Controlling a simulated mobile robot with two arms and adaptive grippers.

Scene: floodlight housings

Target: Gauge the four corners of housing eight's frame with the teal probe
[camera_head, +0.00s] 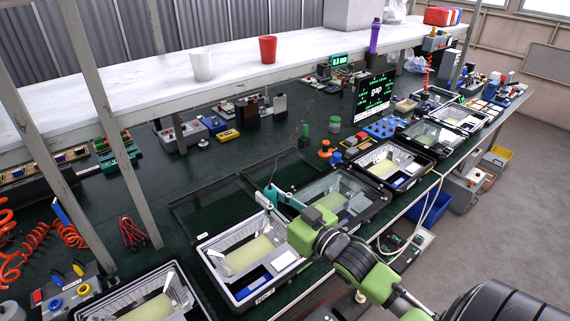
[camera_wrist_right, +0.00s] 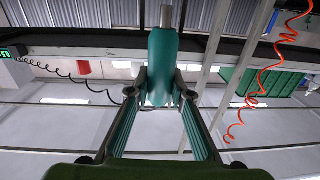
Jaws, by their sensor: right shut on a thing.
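My right gripper (camera_head: 273,194) is shut on the teal probe (camera_wrist_right: 165,62), which stands upright between the fingers with its grey tip pointing to the top of the right wrist view. In the head view the gripper is over the bench, above the back edges of two open floodlight housings. The nearer housing (camera_head: 208,249) has a pale interior, a yellow-green panel and a label too small to read surely. The other housing (camera_head: 384,205) has a clear glass front and dark frame. I cannot tell which one is number eight. My left gripper is not in view.
More housings line the bench's front edge, one at the lower left (camera_head: 190,297) and one at the right (camera_head: 430,163). A display (camera_head: 373,95) reads "gap". Orange coiled hoses (camera_head: 35,238) lie at the left. A white shelf (camera_head: 130,77) with upright posts runs above the bench.

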